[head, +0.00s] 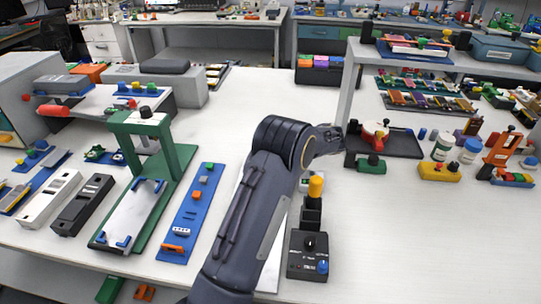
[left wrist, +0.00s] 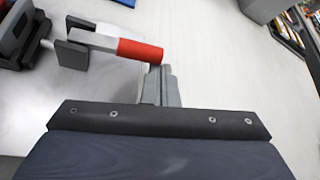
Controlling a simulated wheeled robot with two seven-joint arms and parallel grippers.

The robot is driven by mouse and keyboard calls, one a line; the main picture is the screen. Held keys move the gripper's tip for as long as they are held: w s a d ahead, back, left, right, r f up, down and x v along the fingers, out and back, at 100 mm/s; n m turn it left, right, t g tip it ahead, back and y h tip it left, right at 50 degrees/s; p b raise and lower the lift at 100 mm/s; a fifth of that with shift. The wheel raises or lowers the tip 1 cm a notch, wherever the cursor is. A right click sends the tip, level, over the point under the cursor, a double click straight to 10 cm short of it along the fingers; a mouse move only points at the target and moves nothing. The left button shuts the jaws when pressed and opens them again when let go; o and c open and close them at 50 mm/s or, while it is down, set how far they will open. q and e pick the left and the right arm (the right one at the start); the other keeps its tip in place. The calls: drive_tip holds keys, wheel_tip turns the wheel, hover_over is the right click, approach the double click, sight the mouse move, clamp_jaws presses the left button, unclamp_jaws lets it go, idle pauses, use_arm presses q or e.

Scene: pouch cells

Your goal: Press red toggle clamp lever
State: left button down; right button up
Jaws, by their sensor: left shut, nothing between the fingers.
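The red toggle clamp lever (left wrist: 140,50) shows in the left wrist view as a red grip on a pale metal bar, just ahead of my fingers. The bar runs left to a dark bracket (left wrist: 71,54). My left gripper (left wrist: 160,80) is shut and empty. Its grey fingertips are just below the grip's right end; I cannot tell whether they touch it. In the head view my arm rises from the bottom centre and bends right at the elbow; my fingers cannot be made out there. My right gripper is not in view.
A dark plate (head: 405,146) with a red-and-yellow part stands right of my arm. A black control box (head: 308,266) with an upright yellow-topped part is close on the arm's right. A green press frame (head: 182,160) and blue strip (head: 186,222) lie left.

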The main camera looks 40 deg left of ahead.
use_arm(q)
drive_tip(key=shift+s+d+r+n+t+y+b, duration=0.1)
drive_tip(key=shift+r+n+t+y+b, duration=0.25)
drive_tip(key=shift+r+n+b, duration=0.2)
drive_tip(key=shift+s+d+r+n+t+y+b, duration=0.1)
drive_tip(key=shift+r+n+t+y+b, duration=0.2)
drive_tip(key=shift+r+n+b, duration=0.2)
drive_tip(key=shift+s+r+n+t+y+b, duration=0.25)
drive_tip(key=shift+r+n+t+y+b, duration=0.15)
drive_tip(key=shift+r+n, duration=0.2)
drive_tip(key=shift+s+d+r, duration=0.1)
drive_tip(key=shift+s+r, duration=0.05)
drive_tip(key=shift+r, duration=0.25)
drive_tip(key=shift+s+d+r, duration=0.2)
drive_tip(key=shift+s+r, duration=0.15)
drive_tip(key=shift+r, duration=0.15)
drive_tip(key=shift+s+d+r+n+t+y, duration=0.25)
drive_tip(key=shift+s+d+r+n+y, duration=0.1)
drive_tip(key=shift+s+r+n, duration=0.25)
drive_tip(key=shift+s+d+r+p, duration=0.25)
drive_tip(key=shift+s, duration=0.25)
drive_tip(key=shift+s+d+r+p, duration=0.25)
drive_tip(key=shift+s, duration=0.25)
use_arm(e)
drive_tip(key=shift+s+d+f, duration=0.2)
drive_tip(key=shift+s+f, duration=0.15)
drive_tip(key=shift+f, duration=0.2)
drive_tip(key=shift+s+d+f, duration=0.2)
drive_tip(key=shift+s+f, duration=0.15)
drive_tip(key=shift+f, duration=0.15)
